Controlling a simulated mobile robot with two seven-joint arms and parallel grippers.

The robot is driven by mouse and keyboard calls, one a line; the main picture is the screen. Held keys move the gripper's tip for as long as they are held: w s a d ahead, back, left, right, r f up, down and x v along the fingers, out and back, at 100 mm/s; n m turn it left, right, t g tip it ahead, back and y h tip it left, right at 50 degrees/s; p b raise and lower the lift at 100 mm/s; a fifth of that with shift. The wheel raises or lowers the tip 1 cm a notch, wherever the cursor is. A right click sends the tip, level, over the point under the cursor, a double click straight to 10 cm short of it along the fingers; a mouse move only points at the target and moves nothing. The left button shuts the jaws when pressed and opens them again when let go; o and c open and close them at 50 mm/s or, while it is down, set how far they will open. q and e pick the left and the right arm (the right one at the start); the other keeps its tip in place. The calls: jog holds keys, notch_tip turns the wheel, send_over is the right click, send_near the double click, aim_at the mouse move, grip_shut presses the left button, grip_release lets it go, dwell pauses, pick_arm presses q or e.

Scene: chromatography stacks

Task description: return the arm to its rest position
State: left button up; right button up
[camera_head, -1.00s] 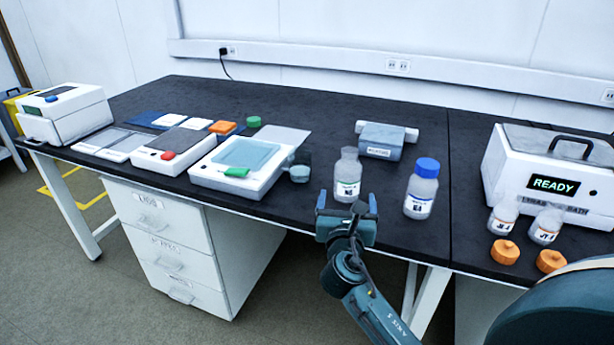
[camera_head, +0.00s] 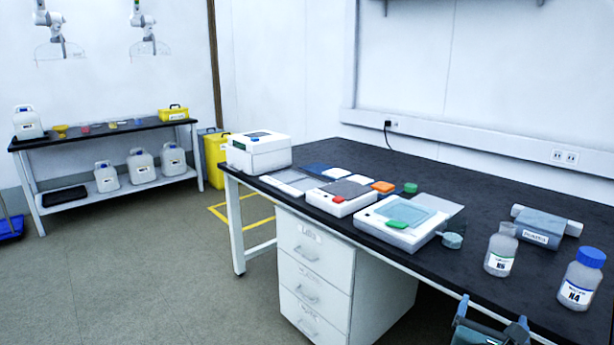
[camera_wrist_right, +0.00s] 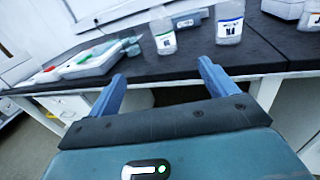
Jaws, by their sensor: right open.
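My right gripper (camera_head: 490,332) is at the bottom right of the head view, partly cut off by the frame edge. In the right wrist view its two blue fingers (camera_wrist_right: 160,85) are spread apart with nothing between them. It is in front of the black bench (camera_head: 455,178), apart from the bottles. An uncapped bottle (camera_head: 500,250) and a blue-capped bottle (camera_head: 581,278) stand upright near the bench's front edge, beyond the fingers. My left gripper is not in view.
White devices (camera_head: 408,222) stand left on the bench, with a small cup (camera_head: 452,240) beside them. A white drawer unit (camera_head: 315,262) is below. A side table (camera_head: 100,133) with jugs stands at the far left, and the floor (camera_head: 160,290) between is clear.

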jog(key=s+a+f+m+y, duration=1)
jog(key=s+a+m, duration=0.1)
jog(key=a+m, duration=0.1)
pick_arm(q)
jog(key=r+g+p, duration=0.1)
jog(key=p, duration=0.4)
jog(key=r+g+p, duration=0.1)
jog(key=p, duration=0.5)
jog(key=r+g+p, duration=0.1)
jog(key=p, duration=0.4)
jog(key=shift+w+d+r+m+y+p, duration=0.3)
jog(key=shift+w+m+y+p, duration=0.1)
pick_arm(e)
jog(key=s+a+r+m+g+y, duration=0.3)
jog(key=s+a+r+m, duration=0.3)
jog(key=s+m, duration=0.4)
jog(key=a+m+g, duration=0.1)
jog(key=m, duration=0.2)
jog(key=shift+a+r+m, duration=0.15)
jog(key=shift+a+m, duration=0.15)
